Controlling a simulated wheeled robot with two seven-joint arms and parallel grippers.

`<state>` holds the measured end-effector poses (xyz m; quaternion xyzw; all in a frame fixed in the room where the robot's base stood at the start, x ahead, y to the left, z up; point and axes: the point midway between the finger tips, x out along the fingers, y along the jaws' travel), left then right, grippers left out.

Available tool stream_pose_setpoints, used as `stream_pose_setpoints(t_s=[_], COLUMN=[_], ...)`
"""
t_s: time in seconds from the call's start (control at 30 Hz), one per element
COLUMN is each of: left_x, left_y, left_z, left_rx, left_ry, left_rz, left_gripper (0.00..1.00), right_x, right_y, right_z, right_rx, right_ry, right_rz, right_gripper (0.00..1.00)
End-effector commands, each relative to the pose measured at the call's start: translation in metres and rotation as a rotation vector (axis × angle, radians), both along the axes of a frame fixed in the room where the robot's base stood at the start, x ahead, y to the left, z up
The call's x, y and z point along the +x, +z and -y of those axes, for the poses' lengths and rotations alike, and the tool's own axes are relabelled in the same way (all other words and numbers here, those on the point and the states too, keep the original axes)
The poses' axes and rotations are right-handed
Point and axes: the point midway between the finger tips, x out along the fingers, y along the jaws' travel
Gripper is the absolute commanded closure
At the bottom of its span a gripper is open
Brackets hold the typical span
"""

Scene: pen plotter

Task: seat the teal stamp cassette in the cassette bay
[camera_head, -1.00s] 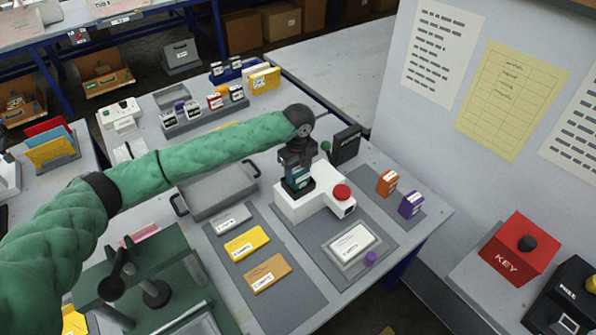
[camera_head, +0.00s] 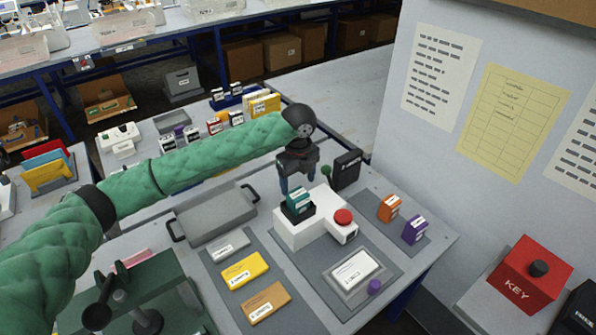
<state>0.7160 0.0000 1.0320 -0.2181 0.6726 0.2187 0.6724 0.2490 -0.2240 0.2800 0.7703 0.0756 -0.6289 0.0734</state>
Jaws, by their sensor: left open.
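The teal stamp cassette (camera_head: 298,198) stands upright in the dark cassette bay (camera_head: 297,213) on top of the white plotter (camera_head: 314,231), its upper part and white label showing above the bay. I cannot tell how deep it sits. My left gripper (camera_head: 298,187) is open, fingers pointing down, just above and behind the cassette and apparently clear of it. The plotter has a red button (camera_head: 343,216) on its right part. My right gripper is not in view.
An orange cassette (camera_head: 389,208) and a purple cassette (camera_head: 414,230) stand to the right. A black box (camera_head: 346,168) stands behind the plotter. A framed white card (camera_head: 354,271) lies in front; a grey tray (camera_head: 216,215) lies left.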

Motion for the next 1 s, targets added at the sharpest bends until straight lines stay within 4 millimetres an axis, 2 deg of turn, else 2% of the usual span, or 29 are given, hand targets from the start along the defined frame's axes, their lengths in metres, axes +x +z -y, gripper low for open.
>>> stream_pose_setpoints(t_s=[0.2,0.4,0.6,1.0], left_x=[0.0,0.001,0.0,0.0], left_y=[0.03,0.05,0.057,0.058], left_z=[0.0,0.0,0.0,0.0], left_rx=[0.0,0.0,-0.001,-0.001], left_ry=[-0.002,0.0,0.0,0.0], left_rz=[0.003,0.001,0.001,0.001], left_gripper=[0.28,0.28,0.28,0.28], right_x=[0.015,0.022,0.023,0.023], right_y=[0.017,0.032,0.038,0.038], right_z=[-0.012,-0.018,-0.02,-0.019], right_rx=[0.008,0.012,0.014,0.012], right_ry=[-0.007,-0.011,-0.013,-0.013], right_rz=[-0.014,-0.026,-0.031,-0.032], right_gripper=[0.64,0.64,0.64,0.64])
